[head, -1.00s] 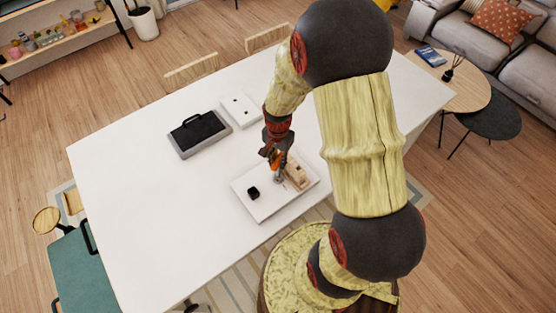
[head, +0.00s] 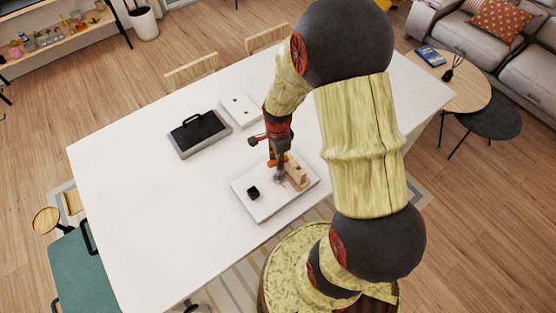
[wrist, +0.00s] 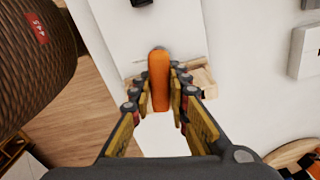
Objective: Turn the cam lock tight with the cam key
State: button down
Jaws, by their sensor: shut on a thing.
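My gripper (head: 277,155) points down over the white board (head: 262,212) on the table. It is shut on the orange handle of the cam key (wrist: 159,80), which sits between the two fingers in the wrist view. In the head view the orange handle (head: 279,160) shows just below my fingers, with a grey metal part under it at the board. A light wooden block (head: 298,176) stands on the board, right beside the key. The cam lock itself is hidden or too small to tell, and I cannot tell how the key's tip meets it.
A small black block (head: 253,193) sits on the left of the board. Behind are a grey tray with a black pad and handle (head: 199,134) and a white plate with dark dots (head: 240,109). The left of the white table (head: 125,190) is clear.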

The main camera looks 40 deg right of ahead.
jog(key=shift+m, duration=0.6)
jog(key=m, duration=0.4)
jog(key=shift+r, duration=0.2)
jog(key=shift+r+p, duration=1.65)
jog(key=shift+r, duration=0.7)
